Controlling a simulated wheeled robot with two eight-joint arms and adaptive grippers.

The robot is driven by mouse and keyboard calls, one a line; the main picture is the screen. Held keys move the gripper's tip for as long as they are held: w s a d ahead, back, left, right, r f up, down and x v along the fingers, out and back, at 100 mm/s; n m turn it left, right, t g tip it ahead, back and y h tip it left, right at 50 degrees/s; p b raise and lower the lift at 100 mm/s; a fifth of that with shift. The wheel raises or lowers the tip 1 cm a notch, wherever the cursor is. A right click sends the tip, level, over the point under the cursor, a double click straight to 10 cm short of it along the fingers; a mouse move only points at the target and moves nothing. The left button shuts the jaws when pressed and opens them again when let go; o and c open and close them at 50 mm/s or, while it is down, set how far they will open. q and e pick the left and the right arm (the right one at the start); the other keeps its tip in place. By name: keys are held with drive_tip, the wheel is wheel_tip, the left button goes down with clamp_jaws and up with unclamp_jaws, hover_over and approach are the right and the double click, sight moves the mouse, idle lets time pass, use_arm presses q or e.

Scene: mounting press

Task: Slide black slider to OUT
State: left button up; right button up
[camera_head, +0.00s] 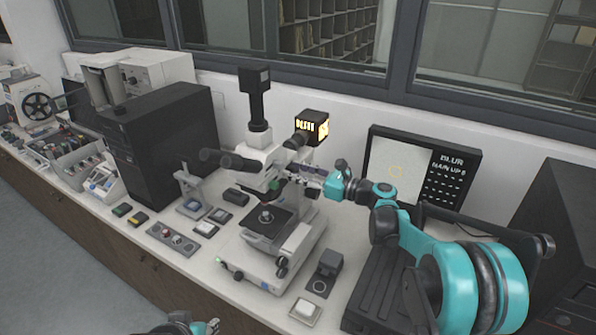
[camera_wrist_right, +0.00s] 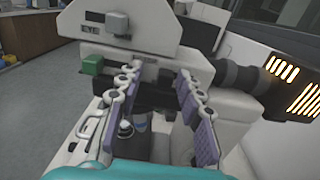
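The microscope (camera_head: 262,165) stands on the bench, white with a black camera tube on top. My right gripper (camera_head: 305,178) is at the right side of its head, under the eyepiece level. In the right wrist view, my right gripper (camera_wrist_right: 158,88) is open, with purple-padded fingers apart on either side of a dark bar. This bar (camera_wrist_right: 152,97) crosses the microscope body and may be the black slider; I cannot read an OUT mark. A green block (camera_wrist_right: 92,65) sits at its left. Only a small part of my left gripper (camera_head: 208,326) shows at the bottom edge.
A black tower (camera_head: 160,140) stands to the left. Small control boxes (camera_head: 173,238) lie in front on the bench.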

drive_tip(key=shift+w+d, duration=0.1)
drive_tip(key=shift+d, duration=0.05)
drive_tip(key=shift+d, duration=0.25)
drive_tip(key=v, duration=1.1)
drive_tip(key=shift+s, duration=0.35)
drive_tip(key=s+a+f+n+g+h+b, duration=0.1)
drive_tip(key=s+a+f+n+g+h, duration=0.1)
drive_tip(key=s+a+f+n+h, duration=0.25)
drive_tip(key=s+a+f+n+g+h+b, duration=0.1)
drive_tip(key=s+a+f+n+h, duration=0.15)
drive_tip(key=s+n, duration=0.4)
drive_tip(key=s+d+f+n+h+b, duration=0.1)
drive_tip(key=s+d+f+n+h, duration=0.3)
drive_tip(key=s, duration=0.5)
drive_tip(key=s+d+f+n+h, duration=0.4)
drive_tip(key=s+d+f+n, duration=0.1)
drive_tip(key=s+n, duration=0.4)
drive_tip(key=shift+f+n+b, duration=0.3)
drive_tip(key=shift+f+b, duration=0.1)
drive_tip(key=shift+f, duration=0.45)
